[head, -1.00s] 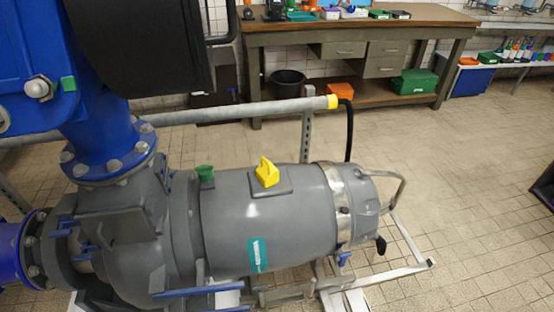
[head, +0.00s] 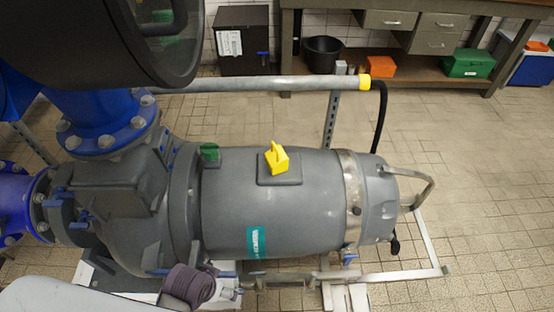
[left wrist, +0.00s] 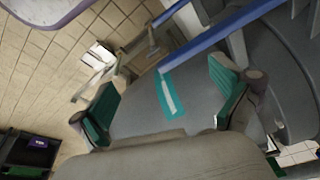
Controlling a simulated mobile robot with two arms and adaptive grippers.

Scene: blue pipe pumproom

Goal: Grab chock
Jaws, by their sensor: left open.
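A yellow wedge-shaped chock (head: 277,158) with a raised handle part sits on a flat pad on top of the grey pump motor (head: 315,220). My left gripper (left wrist: 165,92) shows in the left wrist view, its green-padded fingers spread apart and nothing held between them. Beyond the fingers is the grey motor side with its teal label (left wrist: 171,97). The chock is not in the left wrist view. In the head view the left gripper's fingers are not seen; only a part of my arm shows at the lower left. My right gripper is not in view.
A grey horizontal pipe with a yellow end cap (head: 363,82) runs behind the motor. A metal handle bar (head: 425,190) sticks out at the motor's right end. Blue flanged pipework (head: 110,130) stands at left. A workbench (head: 400,60) is at the back.

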